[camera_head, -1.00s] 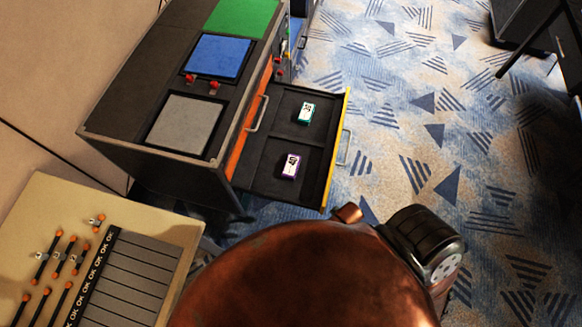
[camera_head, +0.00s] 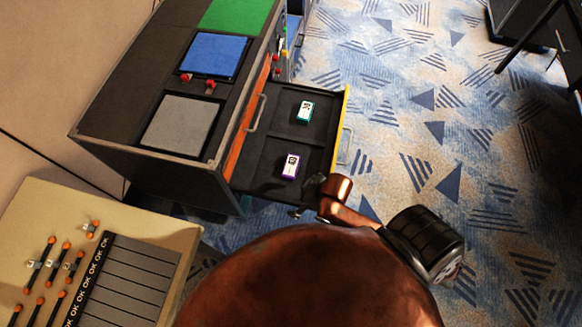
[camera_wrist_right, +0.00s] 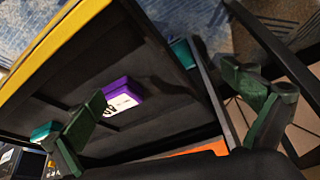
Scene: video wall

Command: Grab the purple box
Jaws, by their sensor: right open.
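The purple box (camera_head: 290,165), small with a white label, lies in the near part of the open drawer (camera_head: 262,170). In the right wrist view the purple box (camera_wrist_right: 122,95) lies on the dark drawer floor, between and beyond the two dark green fingers. My right gripper (camera_wrist_right: 170,112) is spread open and empty. In the head view my right gripper (camera_head: 297,212) shows only in small part at the drawer's near right corner, in front of the copper-coloured arm. My left gripper is not in view.
A teal box (camera_head: 305,111) lies farther back in the same drawer. The drawer has a yellow front (camera_head: 341,115). The cabinet (camera_head: 130,105) with coloured panels stands at left. A beige table (camera_head: 45,205) is at lower left. Carpet right of the drawer is clear.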

